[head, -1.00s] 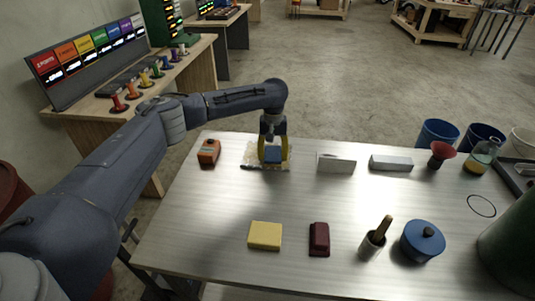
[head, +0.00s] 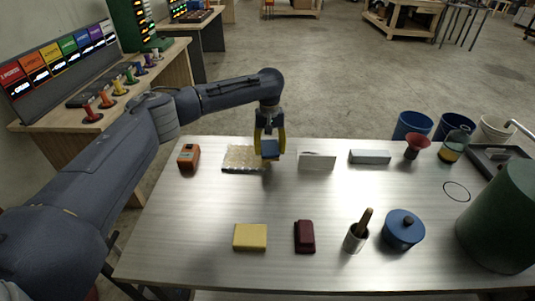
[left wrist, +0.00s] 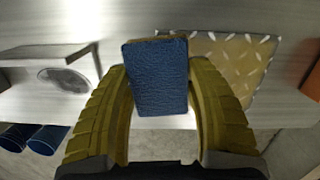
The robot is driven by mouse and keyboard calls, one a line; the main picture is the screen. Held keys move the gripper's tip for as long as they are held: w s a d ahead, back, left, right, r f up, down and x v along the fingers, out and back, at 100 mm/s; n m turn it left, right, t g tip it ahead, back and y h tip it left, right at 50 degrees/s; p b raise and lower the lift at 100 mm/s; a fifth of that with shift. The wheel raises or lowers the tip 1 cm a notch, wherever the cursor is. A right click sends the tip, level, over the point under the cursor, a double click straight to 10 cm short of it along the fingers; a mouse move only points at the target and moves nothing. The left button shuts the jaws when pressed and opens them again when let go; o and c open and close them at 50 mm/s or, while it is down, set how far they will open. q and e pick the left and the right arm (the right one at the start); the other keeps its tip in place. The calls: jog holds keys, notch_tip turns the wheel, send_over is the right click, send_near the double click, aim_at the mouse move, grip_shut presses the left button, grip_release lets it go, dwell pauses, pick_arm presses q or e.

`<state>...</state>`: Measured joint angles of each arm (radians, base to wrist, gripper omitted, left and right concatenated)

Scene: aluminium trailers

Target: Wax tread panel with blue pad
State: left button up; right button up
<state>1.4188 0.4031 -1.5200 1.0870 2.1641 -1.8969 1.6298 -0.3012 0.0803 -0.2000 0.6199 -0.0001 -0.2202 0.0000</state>
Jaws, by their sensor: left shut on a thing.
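The tread panel (head: 240,159), tan with a raised pale tread pattern, lies flat near the table's far left edge. It also shows in the left wrist view (left wrist: 238,58), partly behind the pad. My left gripper (head: 270,146) is shut on the blue pad (head: 270,150), with the yellow fingers on either side of it. The pad is at the panel's right edge and appears a little above the table. In the left wrist view the pad (left wrist: 159,76) sits between the fingertips. My right gripper is not in view.
An orange device (head: 189,157) stands left of the panel; a pale block (head: 317,160) stands close on the right. A grey block (head: 369,157) is farther right. A yellow block (head: 250,237), maroon block (head: 305,236) and blue pot (head: 403,229) are in front. The table middle is clear.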

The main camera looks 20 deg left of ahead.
pick_arm(q)
jog(key=shift+r, duration=2.2)
